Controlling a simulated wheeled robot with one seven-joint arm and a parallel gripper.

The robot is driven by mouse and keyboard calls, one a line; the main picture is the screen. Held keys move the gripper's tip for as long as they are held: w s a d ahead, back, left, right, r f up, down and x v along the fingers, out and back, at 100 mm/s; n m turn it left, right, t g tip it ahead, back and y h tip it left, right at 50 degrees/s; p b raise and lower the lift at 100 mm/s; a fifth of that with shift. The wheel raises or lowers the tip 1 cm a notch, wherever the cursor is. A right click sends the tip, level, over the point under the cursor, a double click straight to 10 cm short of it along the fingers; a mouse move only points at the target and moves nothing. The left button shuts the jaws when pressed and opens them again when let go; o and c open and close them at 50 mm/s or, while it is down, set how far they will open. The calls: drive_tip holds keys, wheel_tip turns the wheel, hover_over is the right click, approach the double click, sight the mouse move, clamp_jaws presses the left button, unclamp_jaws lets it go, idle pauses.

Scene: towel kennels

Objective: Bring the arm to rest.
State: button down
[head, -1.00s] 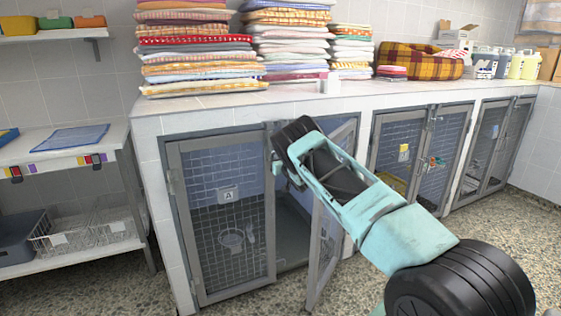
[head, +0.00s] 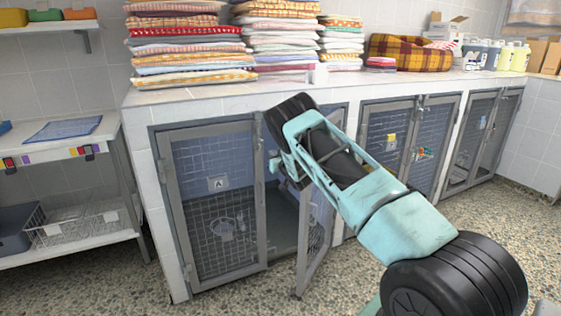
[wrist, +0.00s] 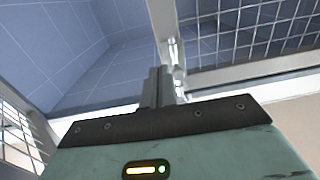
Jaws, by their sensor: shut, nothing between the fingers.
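My arm reaches from the lower right to the open kennel in the head view. My gripper is mostly hidden behind my own wrist there. In the wrist view my gripper's fingers (wrist: 160,87) are together and empty, in front of a grey metal door post (wrist: 164,30). I cannot tell whether they touch it. The kennel's left door (head: 213,205), marked A, is shut. Its right door (head: 315,240) stands open, swung outward, partly behind my arm. The kennel's blue tiled inside (wrist: 75,50) shows in the wrist view.
Several folded towel stacks (head: 190,45) and a plaid pet bed (head: 410,52) lie on the white counter (head: 200,103). More kennels (head: 405,145) line the right. A shelf unit (head: 60,155) with wire baskets (head: 75,225) stands left. The speckled floor (head: 235,295) in front is clear.

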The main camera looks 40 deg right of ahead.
drive_tip(key=shift+v, duration=2.8)
